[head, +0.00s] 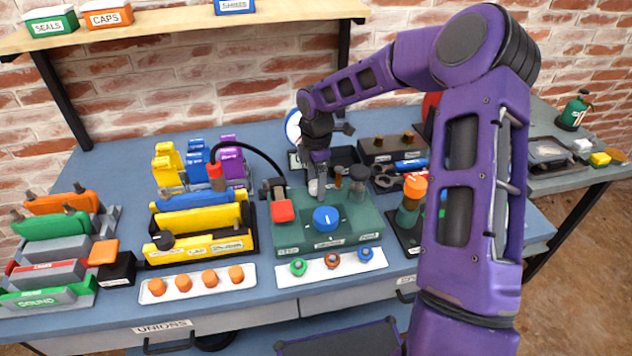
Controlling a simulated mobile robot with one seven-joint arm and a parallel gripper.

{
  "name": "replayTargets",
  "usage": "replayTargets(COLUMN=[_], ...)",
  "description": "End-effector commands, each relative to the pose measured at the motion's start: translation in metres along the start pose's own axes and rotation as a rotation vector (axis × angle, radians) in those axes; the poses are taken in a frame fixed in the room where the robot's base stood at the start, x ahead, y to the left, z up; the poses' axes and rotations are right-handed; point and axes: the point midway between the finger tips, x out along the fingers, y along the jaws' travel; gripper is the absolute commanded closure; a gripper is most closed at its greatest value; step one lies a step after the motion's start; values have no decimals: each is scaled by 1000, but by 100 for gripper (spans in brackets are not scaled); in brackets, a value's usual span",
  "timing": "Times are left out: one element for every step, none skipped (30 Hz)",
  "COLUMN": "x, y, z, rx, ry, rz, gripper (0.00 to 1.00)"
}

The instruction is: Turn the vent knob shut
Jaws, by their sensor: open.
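A green test block (352,239) stands on the blue-grey bench. A round blue knob (326,219) with a white pointer mark sits on its top near the front; the mark runs roughly front to back. The labels on the block are too small to read, so I cannot tell for sure that this is the vent knob. My gripper (317,189) is open and points down over the back of the block, behind the blue knob and apart from it. Its fingers are small in view, and whether they touch the pale part there is unclear.
A white strip (331,267) with three coloured rings lies in front. An orange-capped bottle (411,200) is on the right.

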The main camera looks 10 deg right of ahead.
Motion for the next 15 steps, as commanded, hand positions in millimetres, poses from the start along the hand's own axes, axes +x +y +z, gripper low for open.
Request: replayTargets(x=[0, 0, 0, 0, 0, 0, 0, 0, 0, 0, 0, 0, 0, 0, -1], y=[0, 0, 0, 0, 0, 0, 0, 0, 0, 0, 0, 0, 0, 0, 0], z=[0, 0, 0, 0, 0, 0, 0, 0, 0, 0, 0, 0, 0, 0, 0], rx=[0, 0, 0, 0, 0, 0, 0, 0, 0, 0, 0, 0, 0, 0, 0], ry=[0, 0, 0, 0, 0, 0, 0, 0, 0, 0, 0, 0, 0, 0, 0], rz=[0, 0, 0, 0, 0, 0, 0, 0, 0, 0, 0, 0, 0, 0, 0], gripper=[26, 26, 26, 26, 31, 38, 44, 49, 56, 62, 67, 74, 80, 85, 92])
